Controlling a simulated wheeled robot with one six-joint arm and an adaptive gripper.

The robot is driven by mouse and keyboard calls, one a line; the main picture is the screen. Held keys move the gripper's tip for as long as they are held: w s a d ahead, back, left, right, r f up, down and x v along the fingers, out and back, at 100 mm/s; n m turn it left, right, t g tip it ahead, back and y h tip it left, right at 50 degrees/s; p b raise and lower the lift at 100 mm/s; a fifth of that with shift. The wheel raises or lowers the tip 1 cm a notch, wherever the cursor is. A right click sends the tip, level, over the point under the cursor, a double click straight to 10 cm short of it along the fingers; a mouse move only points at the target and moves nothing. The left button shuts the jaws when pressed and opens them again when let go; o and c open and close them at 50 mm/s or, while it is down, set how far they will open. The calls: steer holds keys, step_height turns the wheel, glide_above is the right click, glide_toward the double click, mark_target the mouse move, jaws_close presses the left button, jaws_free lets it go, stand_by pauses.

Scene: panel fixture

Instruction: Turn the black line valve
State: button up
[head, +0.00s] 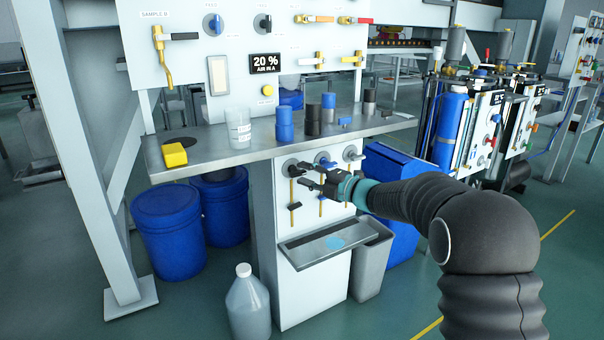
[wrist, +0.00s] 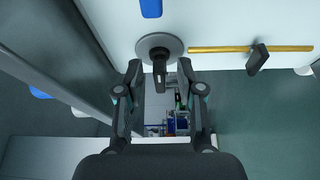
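The lower white panel under the bench carries a row of round valves. The leftmost valve (head: 291,167) has a grey disc, and in the wrist view it shows a black handle (wrist: 160,70) on that disc. A brass rod (wrist: 222,49) runs from it, with a black lever (wrist: 258,58) partway along; that lever also shows in the head view (head: 294,206). My gripper (head: 303,176) is in front of this panel. In the wrist view my gripper (wrist: 160,73) is open, one finger on each side of the black handle. Contact with it cannot be told.
A blue handle (wrist: 151,8) lies close by, also visible in the head view (head: 325,163). A metal drip tray (head: 310,256) sticks out below the valves. The bench top (head: 200,155) overhangs above. A grey bin (head: 370,265) stands right of the panel.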

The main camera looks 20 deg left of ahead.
steer(key=v, duration=1)
steer(key=shift+d, duration=0.2)
